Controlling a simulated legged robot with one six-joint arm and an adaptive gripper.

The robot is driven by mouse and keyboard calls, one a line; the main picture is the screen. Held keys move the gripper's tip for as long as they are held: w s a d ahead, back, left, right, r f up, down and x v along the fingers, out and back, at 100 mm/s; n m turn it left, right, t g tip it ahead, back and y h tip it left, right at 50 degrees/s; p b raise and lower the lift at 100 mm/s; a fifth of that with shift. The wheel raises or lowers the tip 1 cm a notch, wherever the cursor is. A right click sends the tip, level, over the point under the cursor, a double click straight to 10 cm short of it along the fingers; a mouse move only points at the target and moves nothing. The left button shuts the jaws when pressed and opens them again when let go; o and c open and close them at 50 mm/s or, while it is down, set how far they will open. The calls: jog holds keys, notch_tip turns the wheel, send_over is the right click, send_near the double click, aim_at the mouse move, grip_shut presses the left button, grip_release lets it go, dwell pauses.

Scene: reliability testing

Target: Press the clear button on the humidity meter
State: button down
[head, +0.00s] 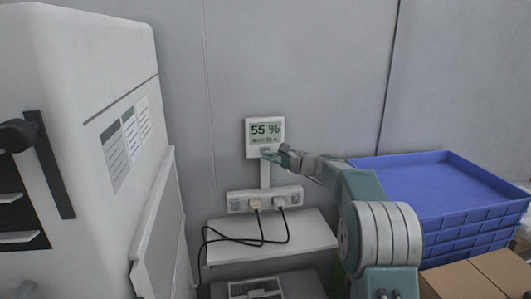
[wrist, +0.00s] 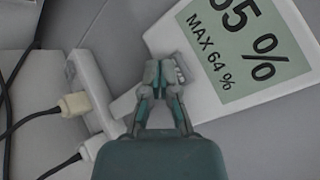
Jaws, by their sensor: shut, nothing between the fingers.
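The humidity meter (head: 264,131) is a white box on the grey wall, with a display reading 55 %. In the wrist view the meter (wrist: 205,101) appears tilted and close, and its display (wrist: 245,45) shows "MAX 64 %" under the large figure. My gripper (head: 269,155) is shut and empty at the meter's lower part, below the display. In the wrist view its fingertips (wrist: 164,66) overlap the meter's lower edge, near small pale buttons (wrist: 180,75). The fingers partly hide the buttons. I cannot tell whether the fingertips touch one.
A power strip (head: 236,202) with plugs and black cables is below the meter, above a white shelf (head: 306,235). A large white cabinet (head: 75,60) stands on the left. Stacked blue trays (head: 440,185) and cardboard boxes (head: 463,281) are on the right.

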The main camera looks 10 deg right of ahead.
jog(key=shift+w, duration=0.1)
jog(key=shift+w+r, duration=0.1)
jog(key=shift+w, duration=0.15)
jog(key=shift+w, duration=0.35)
dwell(0.6)
jog(key=shift+s, duration=0.8)
jog(key=shift+s, duration=2.5)
